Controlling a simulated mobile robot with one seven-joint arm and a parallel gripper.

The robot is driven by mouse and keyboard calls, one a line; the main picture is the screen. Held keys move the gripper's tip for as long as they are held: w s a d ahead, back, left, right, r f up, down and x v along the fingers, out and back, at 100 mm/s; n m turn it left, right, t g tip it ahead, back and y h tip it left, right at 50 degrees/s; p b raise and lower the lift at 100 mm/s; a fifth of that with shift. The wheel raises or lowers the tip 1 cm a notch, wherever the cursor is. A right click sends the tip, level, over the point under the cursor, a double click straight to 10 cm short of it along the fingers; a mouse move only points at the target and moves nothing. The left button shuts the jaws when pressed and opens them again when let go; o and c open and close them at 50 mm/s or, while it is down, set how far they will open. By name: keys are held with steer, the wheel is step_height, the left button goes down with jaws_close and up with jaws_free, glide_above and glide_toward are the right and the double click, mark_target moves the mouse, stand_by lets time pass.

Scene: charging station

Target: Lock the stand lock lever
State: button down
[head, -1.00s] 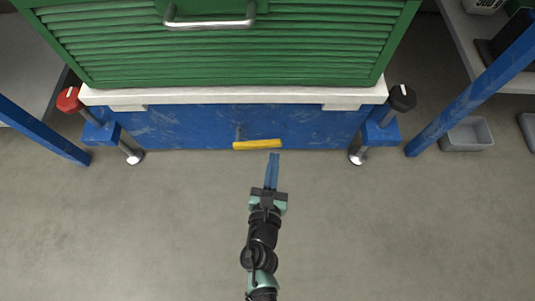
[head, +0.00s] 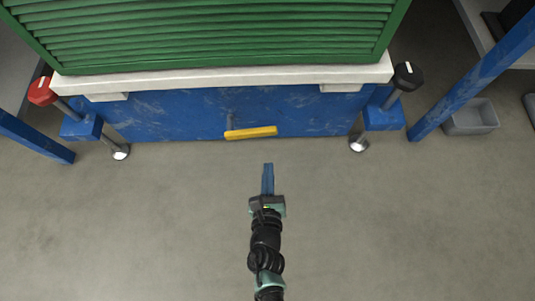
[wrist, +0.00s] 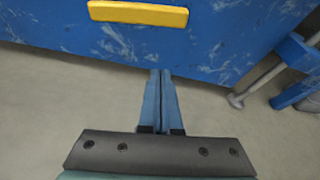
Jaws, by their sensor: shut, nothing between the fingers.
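The stand lock lever is a yellow bar (head: 251,133) on the front of the blue stand (head: 185,118). It lies nearly level, with its right end slightly higher in the head view. In the wrist view the yellow bar (wrist: 138,13) shows at the top, ahead of the fingertips. My gripper (head: 268,165) is shut and empty, with its blue fingers pointing at the stand. It is below and a little right of the lever in the head view, apart from it. In the wrist view the shut fingertips (wrist: 160,72) sit below the bar with a gap.
A green louvred cabinet (head: 210,38) rests on a white slab (head: 220,78) above the stand. A red knob (head: 41,92) is at left and a black knob (head: 408,76) at right, above metal feet. A grey bin (head: 471,117) stands at right. The floor in front is clear.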

steer(key=a+b+x, duration=0.1)
steer(key=b+x, duration=0.2)
steer(key=x, duration=0.5)
step_height(320, 180, up, 4)
steer(key=p, duration=0.4)
steer(key=shift+s+d, duration=0.1)
steer(key=shift+d, duration=0.05)
steer(key=shift+r, duration=0.1)
steer(key=shift+r+n+p, duration=0.25)
steer(key=shift+n+p, duration=0.05)
steer(key=shift+p, duration=0.2)
